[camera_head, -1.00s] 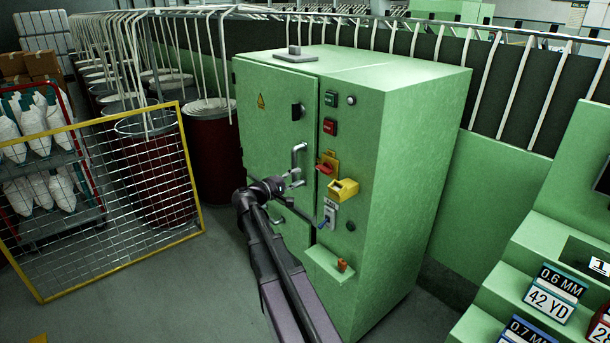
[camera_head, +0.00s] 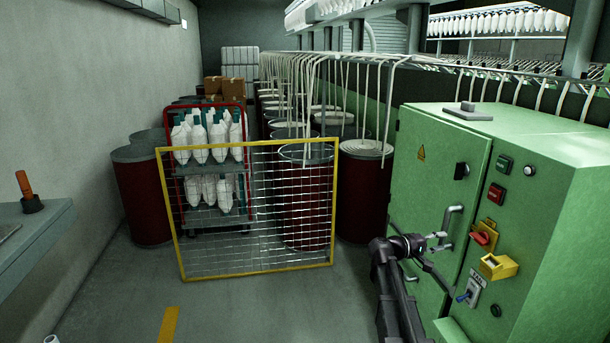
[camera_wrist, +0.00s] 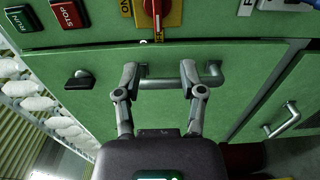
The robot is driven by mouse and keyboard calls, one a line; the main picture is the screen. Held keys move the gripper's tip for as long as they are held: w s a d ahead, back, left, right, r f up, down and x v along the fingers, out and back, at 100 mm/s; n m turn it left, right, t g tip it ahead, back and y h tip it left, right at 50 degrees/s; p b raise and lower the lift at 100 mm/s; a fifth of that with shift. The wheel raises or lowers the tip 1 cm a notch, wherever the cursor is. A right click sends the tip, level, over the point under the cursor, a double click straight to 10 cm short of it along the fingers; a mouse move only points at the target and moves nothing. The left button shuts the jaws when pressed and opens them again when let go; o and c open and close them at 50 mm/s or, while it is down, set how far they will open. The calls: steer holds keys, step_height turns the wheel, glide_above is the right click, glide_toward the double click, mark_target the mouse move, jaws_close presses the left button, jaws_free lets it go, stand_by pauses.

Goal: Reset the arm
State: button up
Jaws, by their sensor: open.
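My gripper (camera_head: 438,241) is in front of the green cabinet's (camera_head: 545,190) door, close to the silver door handle (camera_head: 451,222). In the wrist view my gripper (camera_wrist: 160,74) is open, its two fingers spread apart. The silver handle (camera_wrist: 165,84) runs crosswise at the fingertips, and I cannot tell whether they touch it. My arm reaches up from the bottom of the head view, bent at the wrist. The door looks shut.
The cabinet front carries a red switch (camera_head: 482,237), a yellow box (camera_head: 498,265) and a stop button (camera_head: 496,194). A yellow-framed mesh panel (camera_head: 255,205) stands left. A grey bench (camera_head: 45,235) is at far left. Floor (camera_head: 245,305) between them is open.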

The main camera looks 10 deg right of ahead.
steer(key=s+a+f+y+p, duration=0.2)
steer(key=s+a+y, duration=0.4)
steer(key=a, duration=0.4)
steer(key=s+a+f+y+p, duration=0.3)
steer(key=s+a+y+p, duration=0.1)
steer(key=a, duration=0.7)
steer(key=s+a+f+m+g+y+p, duration=0.1)
steer(key=s+a+f+y+p, duration=0.2)
steer(key=s+a+y, duration=0.4)
steer(key=a+p, duration=0.1)
steer(key=a, duration=0.2)
steer(key=shift+s+a+f+y, duration=0.2)
steer(key=shift+s+y, duration=0.15)
steer(key=shift+y, duration=0.05)
